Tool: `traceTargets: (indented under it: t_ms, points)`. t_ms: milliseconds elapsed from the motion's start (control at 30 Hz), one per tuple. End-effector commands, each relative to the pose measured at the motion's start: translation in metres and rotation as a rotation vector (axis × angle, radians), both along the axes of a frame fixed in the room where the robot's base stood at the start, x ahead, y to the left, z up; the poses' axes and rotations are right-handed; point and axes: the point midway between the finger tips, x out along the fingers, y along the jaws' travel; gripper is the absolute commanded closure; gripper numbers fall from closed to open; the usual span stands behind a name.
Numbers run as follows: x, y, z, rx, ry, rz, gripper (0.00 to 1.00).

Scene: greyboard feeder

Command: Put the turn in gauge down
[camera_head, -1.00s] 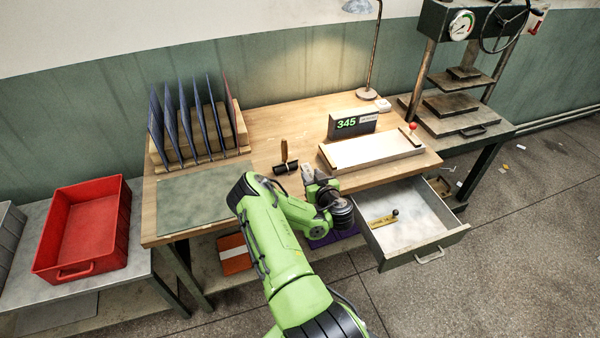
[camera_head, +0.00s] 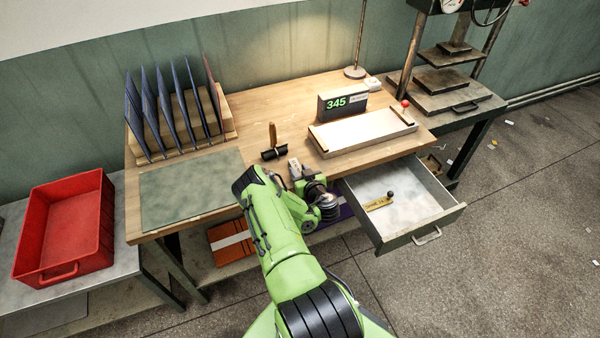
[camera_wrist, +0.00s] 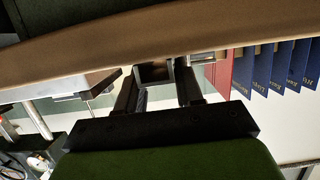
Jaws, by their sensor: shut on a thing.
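My gripper (camera_wrist: 157,88) is at the table's front edge, left of the open drawer, and shows small in the head view (camera_head: 295,172). In the wrist view its two fingers stand apart with a small dark, box-like piece between them, which I take to be the turn in gauge (camera_wrist: 153,72). In the head view a small pale grey piece shows at the gripper's tip. The arm hides much of it, and I cannot tell whether it touches the table.
The wooden table (camera_head: 255,103) carries a dark roller (camera_head: 274,153), a white board (camera_head: 362,131), a display (camera_head: 343,103), a green mat (camera_head: 190,187) and a book rack (camera_head: 230,130). The open drawer (camera_head: 403,205) holds a brass piece (camera_head: 378,203). A red bin (camera_head: 62,235) stands left.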

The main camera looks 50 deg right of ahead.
Motion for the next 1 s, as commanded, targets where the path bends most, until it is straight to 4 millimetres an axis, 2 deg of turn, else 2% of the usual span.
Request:
traceTargets:
  t_ms: [67,100,233,567,733,933,1000]
  points:
    - [0.000,0.000,-0.002,0.000,0.000,0.001,0.99]
    - [0.000,0.000,-0.002,0.001,0.000,0.000,0.58]
    - [0.000,0.000,-0.001,0.001,0.000,0.000,0.38]
    - [-0.003,0.000,0.002,0.001,0.000,-0.004,0.38]
    - [-0.027,0.013,0.014,0.005,-0.007,-0.012,0.38]
    - [-0.075,0.042,0.029,0.006,-0.002,-0.009,0.38]
    - [-0.078,0.048,0.034,0.004,0.000,0.002,0.38]
